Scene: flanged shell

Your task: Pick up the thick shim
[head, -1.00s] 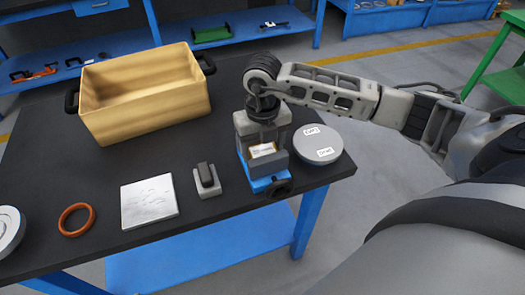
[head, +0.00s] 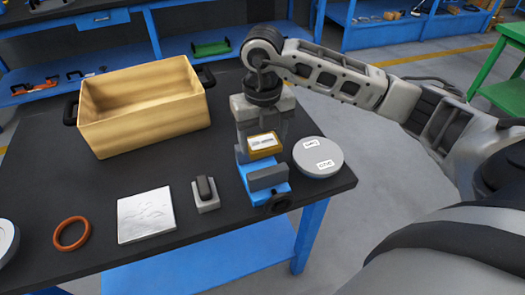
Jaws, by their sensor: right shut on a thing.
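The thick shim appears to be the small brass-yellow block with a white label (head: 263,144). My right gripper (head: 264,132) points down and is shut on this block. It holds the block just above a blue fixture with grey jaws (head: 266,187) near the table's right front. The fingers are partly hidden behind the block. I cannot tell whether the block is fully clear of the fixture. My left gripper is not in view.
A grey round lid with labels (head: 318,158) lies right of the fixture. Left of it are a small grey holder with a dark piece (head: 205,194), a white plate (head: 146,215) and an orange ring (head: 71,234). A tan bin (head: 145,118) stands behind on the dark table (head: 105,178).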

